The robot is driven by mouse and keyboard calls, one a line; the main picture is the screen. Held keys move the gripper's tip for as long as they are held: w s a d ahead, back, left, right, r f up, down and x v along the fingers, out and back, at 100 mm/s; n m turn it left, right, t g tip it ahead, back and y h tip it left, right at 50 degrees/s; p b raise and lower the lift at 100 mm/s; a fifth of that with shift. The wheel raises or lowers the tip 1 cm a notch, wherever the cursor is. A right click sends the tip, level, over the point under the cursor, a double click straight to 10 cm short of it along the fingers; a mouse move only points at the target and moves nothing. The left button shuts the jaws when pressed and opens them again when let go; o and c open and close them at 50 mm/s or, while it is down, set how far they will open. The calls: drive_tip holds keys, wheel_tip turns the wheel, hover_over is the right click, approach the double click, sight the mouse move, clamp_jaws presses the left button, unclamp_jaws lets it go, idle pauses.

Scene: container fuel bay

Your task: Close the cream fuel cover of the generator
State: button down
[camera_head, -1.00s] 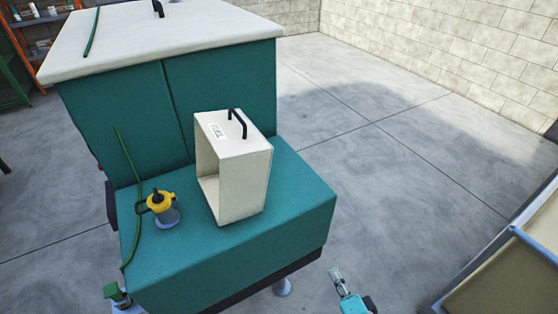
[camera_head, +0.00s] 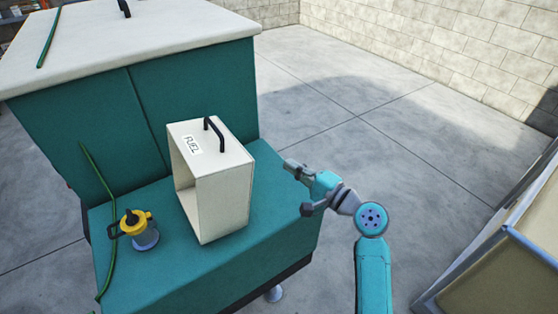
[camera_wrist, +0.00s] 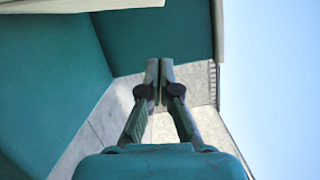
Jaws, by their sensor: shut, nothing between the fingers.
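The cream fuel cover (camera_head: 222,196) is a box-like shell with a FUEL label and a black handle on its top face. It stands raised on the lower deck of the teal generator (camera_head: 262,254), its open side facing left toward the yellow-topped filler (camera_head: 139,230). The filler is uncovered. My gripper (camera_head: 288,164) is to the right of the cover, near the deck's right edge, apart from the cover. In the wrist view my gripper (camera_wrist: 160,66) has its fingertips together and is empty, with teal panels beyond and at left.
A green hose (camera_head: 104,218) runs down the generator's left side. The cream generator top (camera_head: 150,38) stands high behind the deck. Open concrete floor (camera_head: 420,150) lies to the right. A beige panel with a metal frame (camera_head: 510,270) stands at lower right.

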drive_tip(key=w+a+r, duration=0.1)
drive_tip(key=w+a, duration=0.2)
drive_tip(key=a, duration=0.6)
drive_tip(key=shift+w+a, duration=0.3)
drive_tip(key=shift+a, duration=0.1)
